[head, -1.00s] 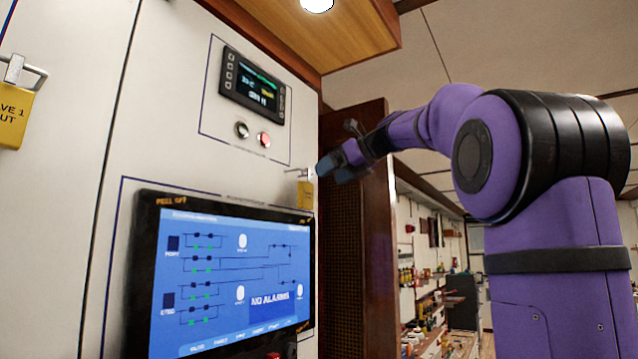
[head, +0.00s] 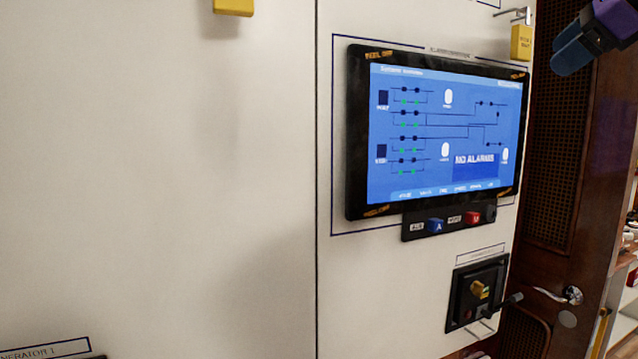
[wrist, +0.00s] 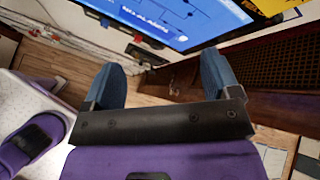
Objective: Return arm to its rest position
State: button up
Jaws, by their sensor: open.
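My gripper (head: 566,50) is at the top right of the head view, with blue fingers. In the wrist view my gripper (wrist: 162,82) shows its two blue fingers wide apart with nothing between them. A yellow padlock (head: 521,43) hangs on a hook on the white panel, just left of the gripper and apart from it in the head view. A yellow shape, likely this padlock (wrist: 268,6), shows at the top right of the wrist view. Most of my arm is out of the head view.
A display screen (head: 445,130) reads "NO ALARMS", with buttons (head: 455,221) below it. A black switch box (head: 478,292) with a handle sits lower. Another yellow padlock (head: 233,6) is cut off at the top. A wooden door (head: 545,210) stands on the right.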

jog(key=s+a+f+n+g+h, duration=0.1)
jog(key=s+a+f+n, duration=0.3)
jog(key=s+f+n, duration=0.2)
jog(key=s+a+f+n+g+h, duration=0.1)
jog(key=s+a+f+n, duration=0.3)
jog(key=f, duration=1.1)
jog(key=s+a+f+n+g+h, duration=0.2)
jog(key=s+a+f+n, duration=0.2)
jog(key=s+f+n, duration=0.5)
jog(key=f+n, duration=0.1)
jog(key=n, duration=0.3)
jog(key=shift+s+f+n+g, duration=0.2)
jog(key=shift+f+n+g, duration=0.1)
jog(key=shift+n+g, duration=0.1)
